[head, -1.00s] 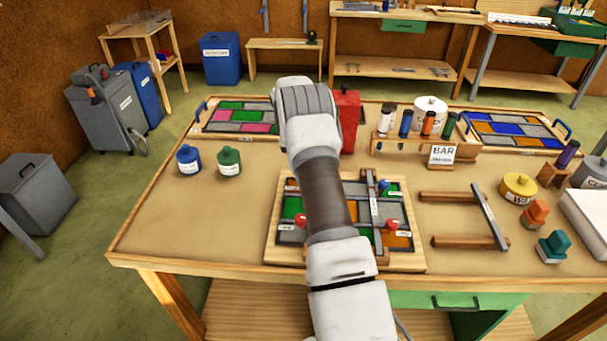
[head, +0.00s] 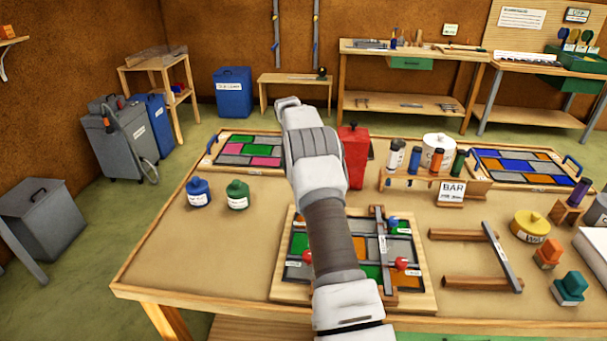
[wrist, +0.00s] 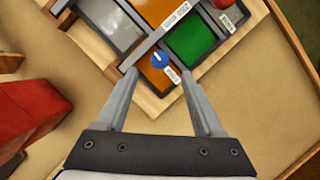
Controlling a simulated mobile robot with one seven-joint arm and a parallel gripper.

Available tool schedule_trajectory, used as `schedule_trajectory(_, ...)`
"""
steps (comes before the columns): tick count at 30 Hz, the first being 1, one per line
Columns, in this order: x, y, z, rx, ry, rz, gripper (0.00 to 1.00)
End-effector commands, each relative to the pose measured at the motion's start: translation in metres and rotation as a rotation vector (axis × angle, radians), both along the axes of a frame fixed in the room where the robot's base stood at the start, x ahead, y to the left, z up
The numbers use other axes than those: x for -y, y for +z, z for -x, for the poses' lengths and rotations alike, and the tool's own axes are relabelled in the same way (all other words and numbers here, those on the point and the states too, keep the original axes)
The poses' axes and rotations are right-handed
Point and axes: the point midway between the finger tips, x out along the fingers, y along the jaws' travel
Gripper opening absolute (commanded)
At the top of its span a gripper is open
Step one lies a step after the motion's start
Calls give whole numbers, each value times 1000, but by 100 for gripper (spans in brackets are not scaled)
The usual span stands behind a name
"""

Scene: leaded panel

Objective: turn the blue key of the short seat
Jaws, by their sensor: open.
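The leaded panel (head: 430,297), a wooden frame with coloured and grey panes, lies on the table. The blue key (head: 393,222) is a small round knob near its far right part, with a dark bar beside it. In the wrist view the blue key (wrist: 160,60) sits over an orange pane, beside a small label. My gripper (wrist: 160,82) is open, its fingertips on either side of the key in the picture, with nothing held. I cannot tell its height above the key. In the head view my arm hides the gripper. Two red knobs (head: 307,256) (head: 402,263) also sit on the panel.
A red container (head: 354,158) stands behind the panel. A wooden rack with bottles (head: 425,179) and a BAR sign (head: 451,192) stand beyond it. Wooden rails with a grey bar (head: 500,257) lie to the right. The table's left front is clear.

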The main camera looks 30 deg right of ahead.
Motion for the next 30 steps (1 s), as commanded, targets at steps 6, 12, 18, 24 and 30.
schedule_trajectory(6,-1,27,-11,0,0,0,69)
schedule_trajectory(12,-1,41,-18,-1,-1,0,69)
schedule_trajectory(18,-1,49,-20,-1,0,-1,69)
schedule_trajectory(24,-2,50,-20,-3,0,-1,69)
schedule_trajectory(30,-2,50,-20,-2,0,-1,69)
